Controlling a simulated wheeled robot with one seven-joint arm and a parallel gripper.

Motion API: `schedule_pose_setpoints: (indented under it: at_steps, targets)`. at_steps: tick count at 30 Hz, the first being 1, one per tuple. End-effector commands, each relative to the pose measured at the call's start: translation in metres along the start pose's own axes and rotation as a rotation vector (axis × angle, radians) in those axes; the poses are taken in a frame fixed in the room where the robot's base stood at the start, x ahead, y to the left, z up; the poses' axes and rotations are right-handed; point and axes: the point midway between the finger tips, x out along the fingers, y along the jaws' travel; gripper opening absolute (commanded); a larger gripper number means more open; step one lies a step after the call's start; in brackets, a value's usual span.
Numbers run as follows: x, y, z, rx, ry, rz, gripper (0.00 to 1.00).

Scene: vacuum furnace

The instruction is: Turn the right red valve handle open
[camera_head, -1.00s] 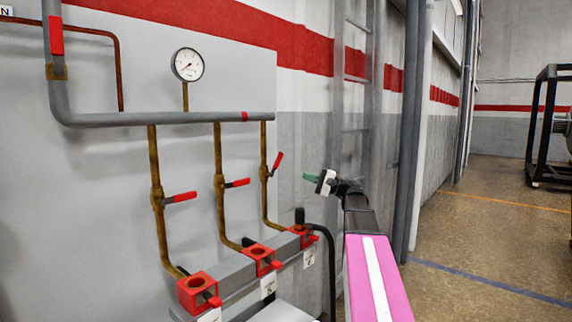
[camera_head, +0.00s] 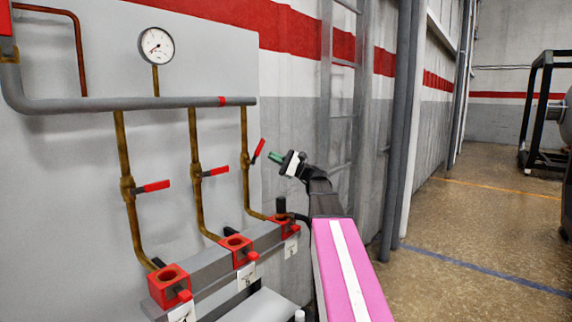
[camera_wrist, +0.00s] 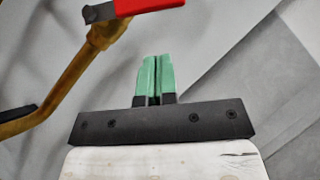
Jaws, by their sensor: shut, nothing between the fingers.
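The right red valve handle (camera_head: 258,151) sits on the rightmost brass pipe and tilts up to the right, unlike the other two. In the wrist view a red handle (camera_wrist: 140,6) on a brass fitting shows at the top, partly cut off by the frame edge. My gripper (camera_head: 274,157) has green fingertips and is just right of the right handle in the head view, with a small gap in the picture. In the wrist view the fingers (camera_wrist: 156,76) are together and empty, below the handle and apart from it in the picture.
The left handle (camera_head: 156,186) and middle handle (camera_head: 216,171) lie nearly level on their pipes. A grey pipe (camera_head: 150,104) and a gauge (camera_head: 156,46) are above. Red blocks (camera_head: 170,286) on a grey rail stand below. A ladder (camera_head: 342,100) is behind my arm.

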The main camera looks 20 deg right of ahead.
Motion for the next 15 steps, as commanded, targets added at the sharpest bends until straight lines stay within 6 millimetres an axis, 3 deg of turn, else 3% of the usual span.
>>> schedule_pose_setpoints:
  at_steps: [6, 15]
  targets:
    - [0.021, 0.001, 0.022, -0.002, 0.0, 0.0, 0.0]
    - [0.028, 0.0, 0.029, 0.0, 0.0, 0.0, 0.0]
